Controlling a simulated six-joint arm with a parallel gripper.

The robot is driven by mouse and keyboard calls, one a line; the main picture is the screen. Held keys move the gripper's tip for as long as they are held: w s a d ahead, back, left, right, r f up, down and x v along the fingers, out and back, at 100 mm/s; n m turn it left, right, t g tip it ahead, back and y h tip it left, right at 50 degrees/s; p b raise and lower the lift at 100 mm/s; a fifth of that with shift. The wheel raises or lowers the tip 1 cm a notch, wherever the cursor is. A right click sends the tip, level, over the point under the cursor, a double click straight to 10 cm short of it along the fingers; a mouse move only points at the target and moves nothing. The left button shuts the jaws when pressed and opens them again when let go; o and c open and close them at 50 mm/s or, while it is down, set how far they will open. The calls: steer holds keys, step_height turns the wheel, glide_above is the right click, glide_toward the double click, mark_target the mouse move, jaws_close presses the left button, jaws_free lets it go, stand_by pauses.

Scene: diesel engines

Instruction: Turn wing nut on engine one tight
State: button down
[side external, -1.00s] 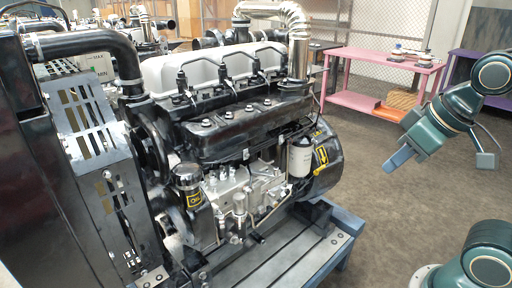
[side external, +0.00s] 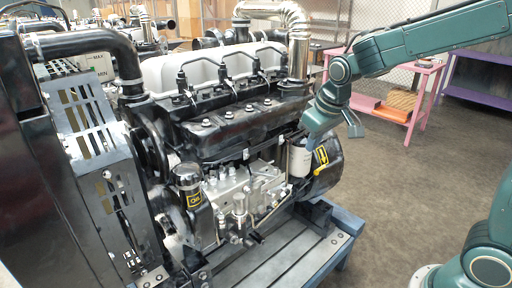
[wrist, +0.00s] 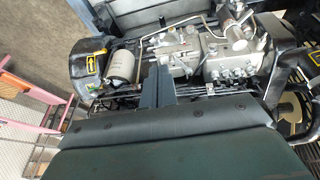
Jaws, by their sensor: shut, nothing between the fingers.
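The engine (side external: 225,130) stands on a metal bed, with a silver valve cover and a black manifold on the side facing me. I cannot make out a wing nut in either view. My gripper (side external: 311,138) points down at the engine's right end, near a white filter canister (side external: 299,162), and partly overlaps it in the side view. In the wrist view my gripper (wrist: 156,74) is shut and empty, just right of the filter canister (wrist: 122,69) and left of the silver pump body (wrist: 212,48). I cannot tell whether it touches the engine.
A slotted guard (side external: 92,150) and black hose (side external: 90,45) flank the engine's left end. Thin metal pipes (wrist: 160,37) run close around the pump. The exhaust pipe (side external: 297,35) rises behind my gripper. A pink table (side external: 385,88) stands behind.

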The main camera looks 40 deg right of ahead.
steer(key=w+d+f, duration=0.1)
steer(key=w+f, duration=0.5)
steer(key=shift+w+g+h, duration=0.2)
steer(key=shift+g+h, duration=0.1)
steer(key=shift+f, duration=0.2)
glide_above(291, 186)
steer(key=a, duration=0.2)
step_height(291, 186, down, 11)
steer(key=shift+s+d+f, duration=0.2)
steer(key=shift+f, duration=0.25)
steer(key=shift+s+d+f, duration=0.15)
steer(key=shift+f, duration=0.3)
steer(key=shift+d+f, duration=0.45)
steer(key=shift+d, duration=0.2)
steer(key=shift+a, duration=0.2)
